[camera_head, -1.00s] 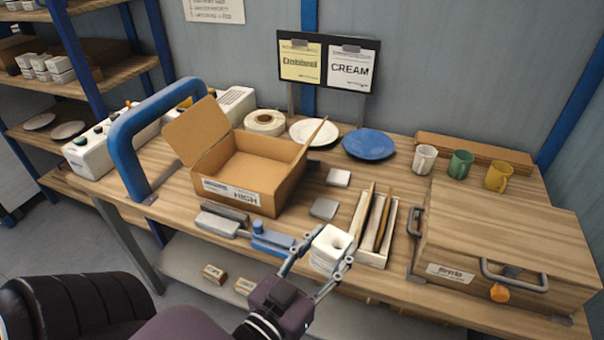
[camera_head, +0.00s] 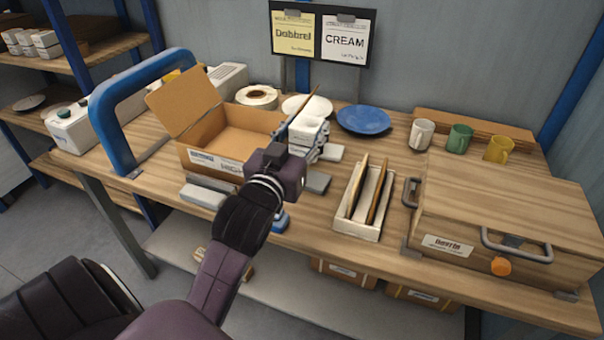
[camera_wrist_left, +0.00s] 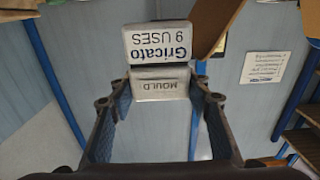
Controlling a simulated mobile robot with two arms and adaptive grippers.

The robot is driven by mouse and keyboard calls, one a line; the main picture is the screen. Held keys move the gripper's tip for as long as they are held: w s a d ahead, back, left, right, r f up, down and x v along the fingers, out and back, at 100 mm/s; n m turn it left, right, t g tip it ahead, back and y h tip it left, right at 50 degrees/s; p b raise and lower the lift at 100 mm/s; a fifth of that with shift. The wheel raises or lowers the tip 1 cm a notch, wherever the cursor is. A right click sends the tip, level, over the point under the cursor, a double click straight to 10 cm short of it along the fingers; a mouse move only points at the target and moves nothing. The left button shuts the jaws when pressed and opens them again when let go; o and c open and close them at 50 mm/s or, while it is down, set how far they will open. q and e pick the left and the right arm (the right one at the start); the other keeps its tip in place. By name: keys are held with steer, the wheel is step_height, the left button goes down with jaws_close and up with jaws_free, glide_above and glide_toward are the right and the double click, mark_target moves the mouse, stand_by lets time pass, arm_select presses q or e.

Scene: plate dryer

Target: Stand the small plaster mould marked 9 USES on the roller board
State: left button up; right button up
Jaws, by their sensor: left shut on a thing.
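My left gripper (camera_head: 306,148) is shut on a small white plaster mould (camera_head: 309,128) and holds it up over the workbench, in front of the back wall. In the left wrist view the mould (camera_wrist_left: 157,42) sits at the fingertips of the left gripper (camera_wrist_left: 158,95). Its faces read "Gricato 9 USES" and "MOULD", upside down in that picture. I cannot make out for sure which thing is the roller board. My right gripper is not in view.
An open cardboard box (camera_head: 208,158) stands left of the held mould, partly hidden by my arm. A narrow tray (camera_head: 356,229) with upright slats and a wooden case (camera_head: 505,205) stand to the right. Behind are a blue plate (camera_head: 363,118) and mugs (camera_head: 421,134).

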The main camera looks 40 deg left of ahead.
arm_select(q)
step_height(320, 180, down, 17)
steer(key=shift+f+b, duration=0.1)
steer(key=shift+b, duration=1)
steer(key=shift+f, duration=0.1)
steer(key=shift+f, duration=0.15)
steer(key=o, duration=1.2)
steer(key=shift+o, duration=1.2)
